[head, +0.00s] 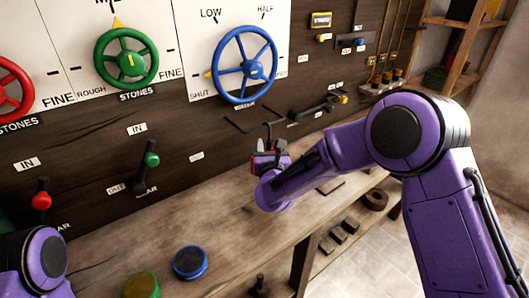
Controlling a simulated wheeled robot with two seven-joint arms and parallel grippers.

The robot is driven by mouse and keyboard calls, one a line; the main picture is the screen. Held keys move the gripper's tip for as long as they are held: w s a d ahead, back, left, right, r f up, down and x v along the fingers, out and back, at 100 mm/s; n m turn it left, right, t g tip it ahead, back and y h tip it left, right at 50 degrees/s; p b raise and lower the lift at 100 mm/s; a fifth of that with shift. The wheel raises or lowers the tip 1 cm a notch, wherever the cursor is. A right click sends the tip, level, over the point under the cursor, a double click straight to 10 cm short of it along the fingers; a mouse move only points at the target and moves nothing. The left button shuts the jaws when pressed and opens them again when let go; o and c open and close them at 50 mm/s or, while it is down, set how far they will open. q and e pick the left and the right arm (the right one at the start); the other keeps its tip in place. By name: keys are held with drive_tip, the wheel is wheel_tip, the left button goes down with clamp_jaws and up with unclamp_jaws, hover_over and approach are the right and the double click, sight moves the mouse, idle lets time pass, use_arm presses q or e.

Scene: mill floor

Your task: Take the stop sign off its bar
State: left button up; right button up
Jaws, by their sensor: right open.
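My right gripper (274,136) is open in front of the dark panel, below the blue wheel (245,65), with its fingers pointing up. A small red patch (258,146) shows at the gripper; I cannot tell whether it is part of the gripper or the stop sign. Thin dark bars (248,119) stand out from the panel just behind the gripper. I cannot make out a stop sign clearly; the gripper and wrist hide part of this area. My left arm shows only as a purple link at the lower left; its gripper is out of view.
A wooden bench (120,236) runs below the panel, with a blue round piece (190,262) and a green one (141,285) at its front. Levers with a red knob (41,200) and a green knob (152,159) stick out on the left. Shelves (462,40) stand at the right.

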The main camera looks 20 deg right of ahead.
drive_tip(key=shift+w, duration=0.25)
clamp_jaws()
